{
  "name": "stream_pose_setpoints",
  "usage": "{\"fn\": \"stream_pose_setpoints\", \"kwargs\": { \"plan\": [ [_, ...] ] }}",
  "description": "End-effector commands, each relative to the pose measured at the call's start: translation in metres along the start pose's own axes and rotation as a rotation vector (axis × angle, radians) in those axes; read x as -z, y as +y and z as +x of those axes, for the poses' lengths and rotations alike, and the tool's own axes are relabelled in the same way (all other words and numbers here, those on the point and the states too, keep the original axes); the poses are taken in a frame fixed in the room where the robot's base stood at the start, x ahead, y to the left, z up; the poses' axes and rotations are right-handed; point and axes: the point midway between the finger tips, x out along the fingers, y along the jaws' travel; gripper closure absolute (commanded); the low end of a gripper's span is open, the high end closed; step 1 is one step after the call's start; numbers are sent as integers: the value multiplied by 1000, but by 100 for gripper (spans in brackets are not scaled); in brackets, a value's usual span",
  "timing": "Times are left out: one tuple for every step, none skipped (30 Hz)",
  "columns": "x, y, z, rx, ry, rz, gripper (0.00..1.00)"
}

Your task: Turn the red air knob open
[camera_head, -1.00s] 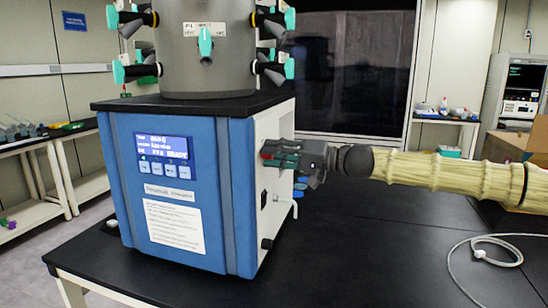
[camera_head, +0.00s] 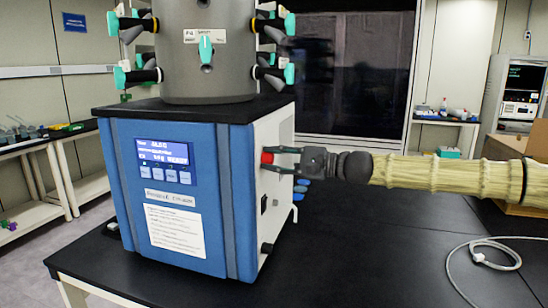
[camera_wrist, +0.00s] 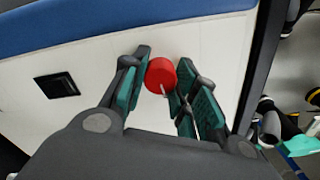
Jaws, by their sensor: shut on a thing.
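The red air knob (camera_head: 267,157) sticks out from the white right side panel of the blue freeze dryer (camera_head: 180,200). My gripper (camera_head: 274,159) reaches it from the right, with its fingers at the panel. In the wrist view the red knob (camera_wrist: 161,74) sits between the two green-padded fingers, and my gripper (camera_wrist: 165,68) is shut on it. A thin pale stem or mark shows on the knob's near side. The knob's exact turned position is hard to tell.
A black switch or socket (camera_wrist: 57,85) is on the side panel. Above the dryer stands a grey drum (camera_head: 207,75) with several teal-handled valves. A white cable (camera_head: 482,255) lies on the black table at the right.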

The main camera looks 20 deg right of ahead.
Motion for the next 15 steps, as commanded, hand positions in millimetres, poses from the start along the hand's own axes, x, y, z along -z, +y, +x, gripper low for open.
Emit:
{"fn": "stream_pose_setpoints", "kwargs": {
  "plan": [
    [0,-2,0,1,2,26,95],
    [0,-2,0,1,2,41,95],
    [0,-2,0,1,2,59,95],
    [0,-2,0,1,2,72,95],
    [1,-2,0,1,2,85,95],
    [1,-1,0,1,2,99,95],
    [1,-1,0,1,2,108,95],
    [1,-1,0,1,2,116,95],
    [1,-1,-1,1,2,126,95],
    [1,-1,-1,1,2,132,95],
    [1,-1,-1,1,2,136,95],
    [1,-1,-1,1,2,141,95],
    [1,-1,-1,1,2,144,95],
    [1,-1,-1,1,2,147,95],
    [1,0,-1,1,2,149,95]
  ]
}}
